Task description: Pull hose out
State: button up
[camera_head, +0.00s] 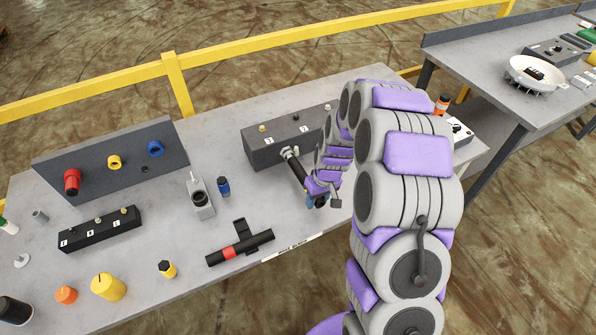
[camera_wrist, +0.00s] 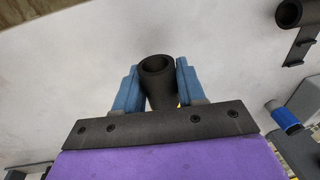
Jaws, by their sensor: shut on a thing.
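The black hose (camera_head: 297,169) is a short tube in the head view. Its far end meets a metal fitting (camera_head: 289,153) on the front of a dark grey box (camera_head: 262,150). In the wrist view the round open end of the hose (camera_wrist: 157,72) shows between the blue fingers of my gripper (camera_wrist: 156,88). The fingers are shut on it, one on each side. In the head view my gripper (camera_head: 318,199) is at the near end of the hose, partly hidden by my arm. I cannot tell how deep the hose sits in the fitting.
A black pipe piece with a red band (camera_head: 240,247) lies on the table front. A grey block (camera_head: 200,197) and small blue cylinder (camera_head: 223,186) stand left of the box. A panel with coloured knobs (camera_head: 113,160) is at the left. A yellow rail (camera_head: 220,56) runs behind.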

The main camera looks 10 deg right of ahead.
jog(key=shift+s+d, duration=0.2)
jog(key=shift+s, duration=0.4)
jog(key=shift+s+d, duration=0.15)
jog(key=shift+s, duration=0.45)
